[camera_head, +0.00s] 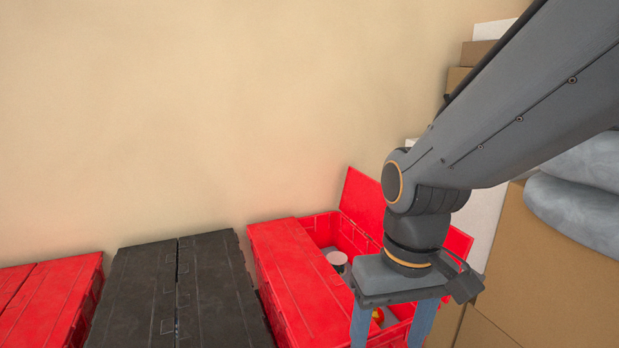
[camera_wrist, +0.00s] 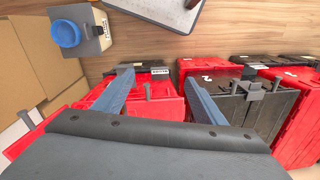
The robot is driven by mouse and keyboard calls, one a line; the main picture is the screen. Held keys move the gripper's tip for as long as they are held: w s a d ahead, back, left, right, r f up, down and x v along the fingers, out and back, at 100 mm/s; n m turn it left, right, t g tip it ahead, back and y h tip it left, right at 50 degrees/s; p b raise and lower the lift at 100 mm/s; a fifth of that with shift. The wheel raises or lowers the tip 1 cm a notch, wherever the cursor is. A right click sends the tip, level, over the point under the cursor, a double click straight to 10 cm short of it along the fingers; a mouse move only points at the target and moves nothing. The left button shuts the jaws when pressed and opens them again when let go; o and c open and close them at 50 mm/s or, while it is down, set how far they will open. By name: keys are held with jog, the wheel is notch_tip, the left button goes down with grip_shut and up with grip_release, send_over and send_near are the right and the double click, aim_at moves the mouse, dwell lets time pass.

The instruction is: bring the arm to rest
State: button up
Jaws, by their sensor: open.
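My gripper (camera_head: 393,330) points down in the head view, at the lower right, in front of and over the red tote with a raised lid flap (camera_head: 362,198). Its two blue-grey fingers are apart, with nothing seen held between them. My arm reaches in from the upper right. In the wrist view my gripper (camera_wrist: 156,82) shows its spread fingers over the red and black totes. The fingertips are cut off by the lower edge of the head view. Inside the open tote are a pale round-topped item (camera_head: 337,259) and a small red and yellow item (camera_head: 378,316), partly hidden.
A closed black tote (camera_head: 180,290) and another red tote (camera_head: 50,295) stand to the left. Cardboard boxes (camera_head: 545,270) and grey bags (camera_head: 580,205) are close on the right. A blue-capped container (camera_wrist: 66,33) shows in the wrist view.

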jog(key=d+r+m+p, duration=0.2)
jog(key=d+r+p, duration=0.5)
jog(key=p, duration=0.6)
jog(key=shift+s+d+r+h+p, duration=0.2)
jog(key=shift+d+r+h+p, duration=0.1)
jog(key=shift+d+r+p, duration=0.1)
